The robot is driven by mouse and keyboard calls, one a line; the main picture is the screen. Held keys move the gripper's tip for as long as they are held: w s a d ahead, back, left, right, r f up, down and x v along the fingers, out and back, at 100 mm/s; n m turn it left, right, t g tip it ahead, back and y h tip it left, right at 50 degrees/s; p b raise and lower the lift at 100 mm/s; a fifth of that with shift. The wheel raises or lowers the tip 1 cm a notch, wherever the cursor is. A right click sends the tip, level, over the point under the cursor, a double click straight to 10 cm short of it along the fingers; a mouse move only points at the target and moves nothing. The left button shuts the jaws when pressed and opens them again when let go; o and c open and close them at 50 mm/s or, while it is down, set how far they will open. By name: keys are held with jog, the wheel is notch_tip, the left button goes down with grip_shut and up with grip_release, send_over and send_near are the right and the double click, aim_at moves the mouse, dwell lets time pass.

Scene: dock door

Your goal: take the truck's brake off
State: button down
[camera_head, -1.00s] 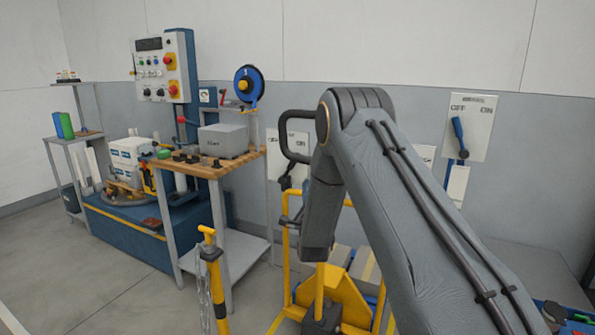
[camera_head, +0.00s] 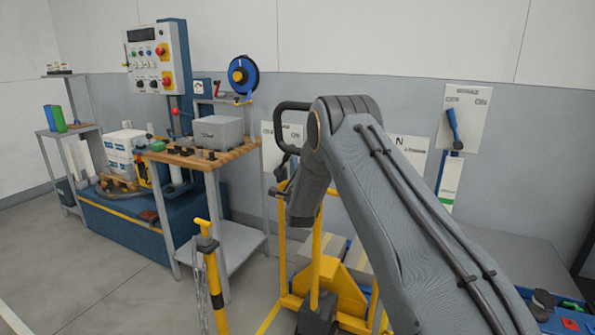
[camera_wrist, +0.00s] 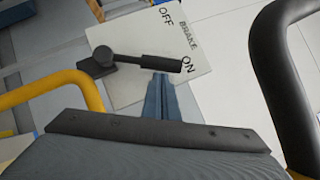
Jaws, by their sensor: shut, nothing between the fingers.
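In the wrist view, a pale brake plate (camera_wrist: 140,88) is marked OFF, BRAKE and ON and appears turned sideways. A dark lever (camera_wrist: 148,62) with a black grip runs across it from a pivot block at left, and its tip is beside ON. My gripper (camera_wrist: 160,78) is shut and empty, its fingertips just below the lever grip; whether they touch is unclear. In the head view, the yellow truck (camera_head: 352,300) stands behind my arm, which hides my fingers. A plate (camera_head: 270,152) shows partly behind the black loop handle (camera_head: 278,122).
A second OFF/ON plate (camera_head: 473,112) with a blue lever (camera_head: 453,128) is on the wall at right. A wooden-topped workbench (camera_head: 170,158) and a control box (camera_head: 148,62) stand at left. A yellow post (camera_head: 213,275) with a chain stands in front. The floor at left is clear.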

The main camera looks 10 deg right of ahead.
aim_at(289, 156)
jog(key=shift+w+d+r, duration=0.1)
jog(key=shift+w, duration=0.35)
jog(key=shift+w+a+r+b, duration=0.3)
jog(key=shift+a+r+b, duration=0.15)
jog(key=shift+r, duration=0.1)
jog(key=shift+w+a+r+b, duration=0.3)
jog(key=shift+a+r+b, duration=0.15)
jog(key=shift+r, duration=0.05)
jog(key=shift+s, duration=0.1)
